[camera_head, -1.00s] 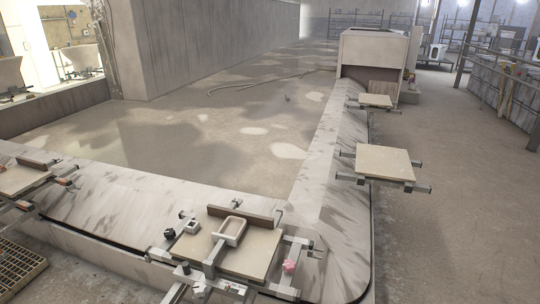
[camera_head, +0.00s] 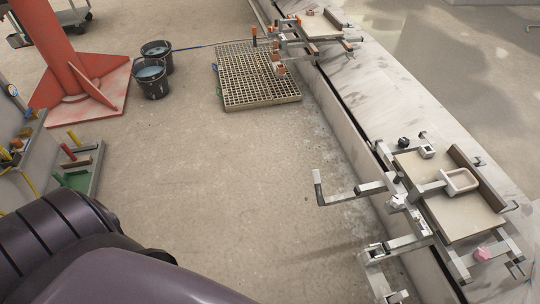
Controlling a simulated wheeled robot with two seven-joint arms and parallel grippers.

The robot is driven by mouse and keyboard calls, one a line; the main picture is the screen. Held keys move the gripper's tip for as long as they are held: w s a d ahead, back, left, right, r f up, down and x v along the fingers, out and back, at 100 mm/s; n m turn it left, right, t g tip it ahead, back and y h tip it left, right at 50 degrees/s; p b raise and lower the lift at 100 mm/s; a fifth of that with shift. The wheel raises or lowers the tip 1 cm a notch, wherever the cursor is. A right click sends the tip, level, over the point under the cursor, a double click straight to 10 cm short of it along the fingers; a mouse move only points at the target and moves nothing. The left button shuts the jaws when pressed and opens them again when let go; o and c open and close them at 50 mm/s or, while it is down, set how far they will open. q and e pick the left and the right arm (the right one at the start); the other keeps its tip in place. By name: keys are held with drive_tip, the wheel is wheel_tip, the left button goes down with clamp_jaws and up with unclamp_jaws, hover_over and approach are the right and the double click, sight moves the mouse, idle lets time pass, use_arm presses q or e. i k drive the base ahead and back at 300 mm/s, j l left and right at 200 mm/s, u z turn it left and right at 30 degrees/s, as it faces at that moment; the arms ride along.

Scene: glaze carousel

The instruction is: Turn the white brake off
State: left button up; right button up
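A carrier with a square beige board (camera_head: 462,214) stands at the carousel's edge on the right. A small white knob (camera_head: 398,201) sits on its near-left side, by the metal arms; I take it to be the white brake. Whether it is on or off cannot be told at this size. A black knob (camera_head: 403,142) is at the carrier's far-left corner and a pink knob (camera_head: 482,255) is at the near right. Neither gripper is in view.
A metal bar with an upturned end (camera_head: 318,188) juts out over the floor. A floor grate (camera_head: 255,85), two dark buckets (camera_head: 151,80) and a red column (camera_head: 75,75) stand further off. The floor (camera_head: 240,170) between is clear. My purple arm parts fill the lower left.

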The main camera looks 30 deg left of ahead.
sight(315, 173)
drive_tip(key=k+u, duration=0.1)
drive_tip(key=u, duration=0.4)
drive_tip(key=i+j+u, duration=0.2)
drive_tip(key=i, duration=0.15)
drive_tip(key=i+u, duration=0.15)
drive_tip(key=i, duration=0.2)
